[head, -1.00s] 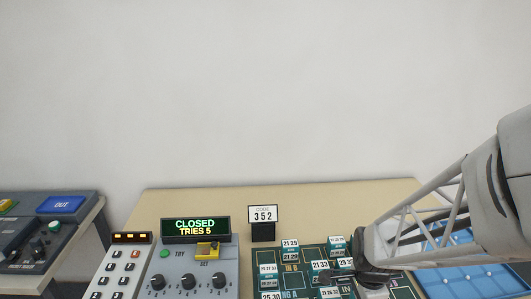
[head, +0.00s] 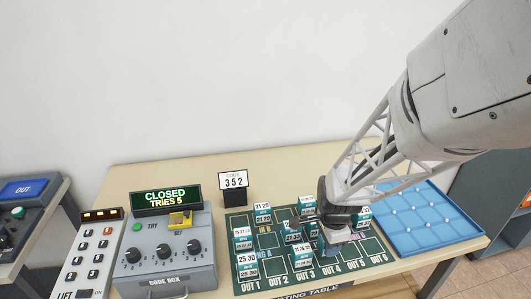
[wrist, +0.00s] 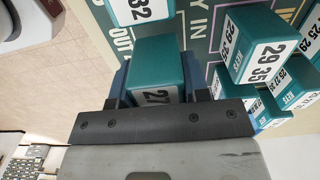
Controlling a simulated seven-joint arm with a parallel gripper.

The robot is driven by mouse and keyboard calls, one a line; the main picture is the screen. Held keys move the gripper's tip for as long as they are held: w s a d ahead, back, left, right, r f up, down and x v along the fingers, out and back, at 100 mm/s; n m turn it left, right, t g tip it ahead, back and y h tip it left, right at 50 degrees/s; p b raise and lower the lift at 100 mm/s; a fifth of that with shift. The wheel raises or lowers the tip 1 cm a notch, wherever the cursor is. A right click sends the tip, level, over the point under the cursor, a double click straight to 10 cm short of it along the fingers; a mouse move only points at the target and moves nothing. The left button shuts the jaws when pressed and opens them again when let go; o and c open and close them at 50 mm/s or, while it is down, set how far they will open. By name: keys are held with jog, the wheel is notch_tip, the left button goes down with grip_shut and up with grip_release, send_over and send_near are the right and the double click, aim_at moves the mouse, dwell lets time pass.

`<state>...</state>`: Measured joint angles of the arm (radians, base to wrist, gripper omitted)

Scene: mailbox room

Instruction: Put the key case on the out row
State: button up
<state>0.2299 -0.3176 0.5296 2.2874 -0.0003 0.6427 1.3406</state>
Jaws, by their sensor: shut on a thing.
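My gripper (head: 338,232) is over the right half of the green sorting mat (head: 372,252). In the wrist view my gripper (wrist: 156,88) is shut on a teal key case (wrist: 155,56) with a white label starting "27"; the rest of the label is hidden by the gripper. I cannot tell whether this case touches the mat. The out row, marked OUT 1 to OUT 6, runs along the mat's front edge. Cases labelled "25 30" (head: 247,265) and another (head: 303,257) stand in that row.
Several other teal cases stand close by, including "29 35" (wrist: 262,44) right of my gripper. A blue tray (head: 428,222) lies right of the mat, the code box (head: 165,262) left. A "352" code sign (head: 233,187) stands behind.

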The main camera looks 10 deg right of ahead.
jog(key=shift+f, duration=1.25)
jog(key=shift+f, duration=0.1)
jog(key=o, duration=1)
jog(key=shift+c, duration=0.2)
notch_tip(320, 180, up, 12)
jog(key=shift+r, duration=0.1)
